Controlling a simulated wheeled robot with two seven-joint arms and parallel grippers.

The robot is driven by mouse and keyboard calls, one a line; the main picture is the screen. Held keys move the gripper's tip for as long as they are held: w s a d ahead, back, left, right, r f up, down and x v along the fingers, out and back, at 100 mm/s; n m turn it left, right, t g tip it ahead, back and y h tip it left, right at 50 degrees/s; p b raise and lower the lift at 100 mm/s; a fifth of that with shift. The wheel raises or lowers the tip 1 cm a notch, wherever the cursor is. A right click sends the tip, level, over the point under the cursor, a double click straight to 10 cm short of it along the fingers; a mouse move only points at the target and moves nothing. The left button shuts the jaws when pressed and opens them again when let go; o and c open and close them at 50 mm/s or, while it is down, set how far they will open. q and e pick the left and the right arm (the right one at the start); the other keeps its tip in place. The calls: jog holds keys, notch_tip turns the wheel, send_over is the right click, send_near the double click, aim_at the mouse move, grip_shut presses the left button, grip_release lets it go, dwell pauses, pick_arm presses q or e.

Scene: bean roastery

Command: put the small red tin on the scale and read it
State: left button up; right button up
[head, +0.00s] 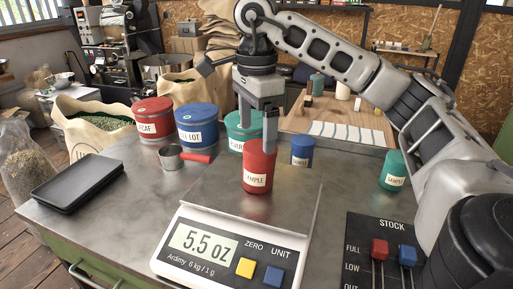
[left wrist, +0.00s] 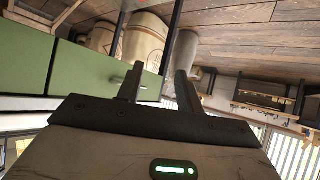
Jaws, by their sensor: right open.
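The small red tin (head: 258,172), its label partly readable as "AMPLE", stands upright on the steel plate of the scale (head: 213,197). The scale's display (head: 203,243) reads 5.5 oz, beside a yellow ZERO button (head: 245,267) and a blue UNIT button (head: 273,276). My right gripper (head: 257,138) is directly above the red tin, fingers pointing down and apart at its top; whether they touch it I cannot tell. My left gripper (left wrist: 157,80) shows only in the left wrist view, open and empty, away from the scale.
Large red (head: 153,119), blue (head: 197,128) and teal (head: 243,126) tins stand behind the scale with a red-handled scoop (head: 178,157). Small blue (head: 302,151) and green (head: 393,170) tins stand to the right. A STOCK slider panel (head: 384,255) is front right, a black tray (head: 78,181) left.

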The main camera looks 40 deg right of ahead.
notch_tip(320, 180, up, 4)
jog(key=shift+f+p, duration=0.25)
jog(key=shift+p, duration=0.6)
